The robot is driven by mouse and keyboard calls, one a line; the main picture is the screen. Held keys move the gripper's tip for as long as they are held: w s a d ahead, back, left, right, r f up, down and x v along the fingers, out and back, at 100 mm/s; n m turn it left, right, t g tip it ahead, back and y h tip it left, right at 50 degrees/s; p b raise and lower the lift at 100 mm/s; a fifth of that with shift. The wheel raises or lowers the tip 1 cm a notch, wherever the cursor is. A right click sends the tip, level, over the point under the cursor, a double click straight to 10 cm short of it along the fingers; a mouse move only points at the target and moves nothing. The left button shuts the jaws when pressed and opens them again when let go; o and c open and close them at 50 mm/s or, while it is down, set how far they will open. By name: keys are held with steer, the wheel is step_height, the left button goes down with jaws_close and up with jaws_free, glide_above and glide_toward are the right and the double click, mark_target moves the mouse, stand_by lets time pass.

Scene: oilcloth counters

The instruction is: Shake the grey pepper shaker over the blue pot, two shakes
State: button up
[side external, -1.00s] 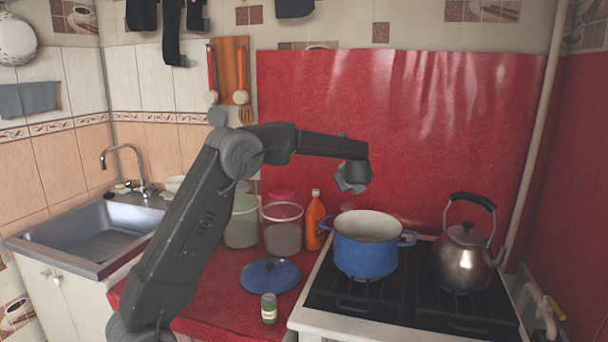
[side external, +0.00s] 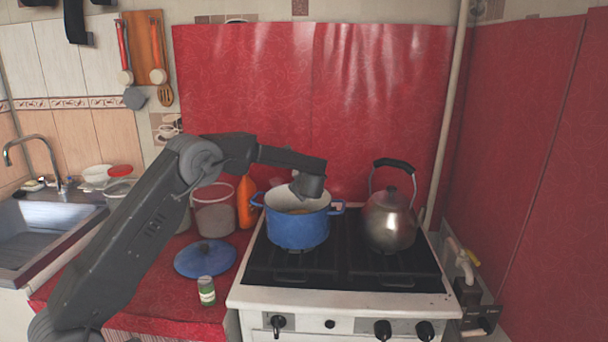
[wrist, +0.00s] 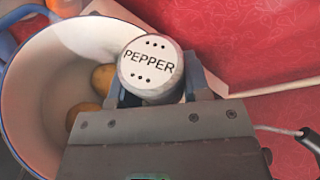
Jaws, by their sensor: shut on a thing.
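The grey pepper shaker (wrist: 150,72) is held in my gripper (wrist: 158,88). Its pale cap, with "PEPPER" lettering and small holes, faces the wrist camera. In the side view my gripper (side external: 308,187) is just above the rim of the blue pot (side external: 297,232), toward its right half; the shaker is hard to make out there. The pot stands uncovered on the stove. Its pale inside (wrist: 40,90) fills the left of the wrist view, with yellowish round pieces (wrist: 104,78) in it.
A steel kettle (side external: 389,228) stands right of the pot on the stove (side external: 330,300). An orange bottle (side external: 245,202) and plastic tub (side external: 213,212) stand left of the pot.

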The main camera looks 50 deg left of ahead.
steer(key=f+n, duration=0.1)
steer(key=f+t, duration=0.1)
steer(key=f+n, duration=0.1)
steer(key=shift+w+d+f+n+t, duration=0.25)
steer(key=shift+w+f+n+t, duration=0.05)
steer(key=shift+w+t, duration=0.1)
steer(key=shift+w+r+n+t, duration=0.1)
steer(key=shift+n+t, duration=0.2)
steer(key=shift+n, duration=0.4)
steer(key=shift+w+d+r+n+t, duration=0.1)
steer(key=shift+r+n+t, duration=0.2)
steer(key=shift+n, duration=0.25)
steer(key=shift+w+r+n+t, duration=0.1)
steer(key=shift+r+n+t, duration=0.2)
steer(key=shift+n, duration=0.25)
steer(key=shift+r+n+t+y, duration=0.25)
steer(key=shift+r+n+y, duration=0.1)
steer(key=shift+n, duration=0.5)
steer(key=shift+r+n+t+y, duration=0.25)
steer(key=shift+r+n+y, duration=0.1)
steer(key=shift+n, duration=0.5)
